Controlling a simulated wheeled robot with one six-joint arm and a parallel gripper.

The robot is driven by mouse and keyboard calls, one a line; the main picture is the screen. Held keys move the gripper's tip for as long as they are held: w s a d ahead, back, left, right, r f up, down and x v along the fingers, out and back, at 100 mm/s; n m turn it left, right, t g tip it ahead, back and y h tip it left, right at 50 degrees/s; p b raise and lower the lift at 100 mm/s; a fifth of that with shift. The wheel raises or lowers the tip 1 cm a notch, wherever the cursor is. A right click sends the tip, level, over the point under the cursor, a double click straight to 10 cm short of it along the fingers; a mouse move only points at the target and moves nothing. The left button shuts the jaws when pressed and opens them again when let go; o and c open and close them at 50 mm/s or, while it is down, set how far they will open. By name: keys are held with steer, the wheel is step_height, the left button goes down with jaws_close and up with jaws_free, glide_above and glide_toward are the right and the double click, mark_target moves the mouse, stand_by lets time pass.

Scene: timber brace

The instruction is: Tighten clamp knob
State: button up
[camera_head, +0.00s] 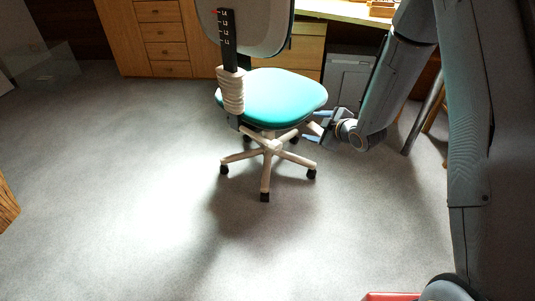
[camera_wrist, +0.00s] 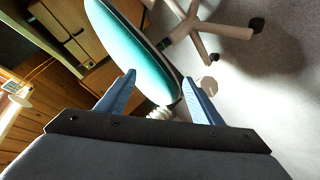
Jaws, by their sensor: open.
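An office chair with a teal seat (camera_head: 285,97) stands on a pale five-star base (camera_head: 270,147) in the head view. Its back carries a black slotted bar (camera_head: 228,40) and a pale ribbed sleeve (camera_head: 231,92). My gripper (camera_head: 313,125) is at the right of the chair, just below the seat edge. In the wrist view my gripper (camera_wrist: 158,76) is open, its two blue fingers apart, with the teal seat (camera_wrist: 130,50) beyond and between them. A small pale round part (camera_wrist: 208,85) shows beside the right finger; I cannot tell whether it is the clamp knob.
Wooden drawers (camera_head: 162,32) stand at the back. A desk (camera_head: 340,12) and a grey cabinet (camera_head: 347,77) stand behind the chair. A red object (camera_head: 390,296) shows at the bottom edge. The grey floor (camera_head: 110,150) left of the chair is clear.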

mark_target(267, 142)
steer(key=w+a+f+n+y+b, duration=0.1)
steer(key=a+f+n+y+b, duration=0.25)
steer(key=f, duration=0.35)
steer(key=w+a+f+n+y+b, duration=0.1)
steer(key=a+f+n+y+b, duration=0.15)
steer(key=f+b, duration=0.3)
steer(key=s+a, duration=0.1)
steer(key=s+a+y, duration=0.1)
steer(key=a, duration=0.1)
steer(key=s+a+r+y, duration=0.1)
steer(key=shift+s+a+r+n+p, duration=0.1)
steer(key=shift+s+a+n+p, duration=0.05)
steer(key=shift+a+n+p, duration=0.2)
steer(key=shift+a+y, duration=0.3)
steer(key=shift+b+x, duration=1.3)
steer(key=shift+x, duration=2.25)
steer(key=shift+d, duration=0.1)
steer(key=c, duration=1.1)
steer(key=shift+o, duration=0.2)
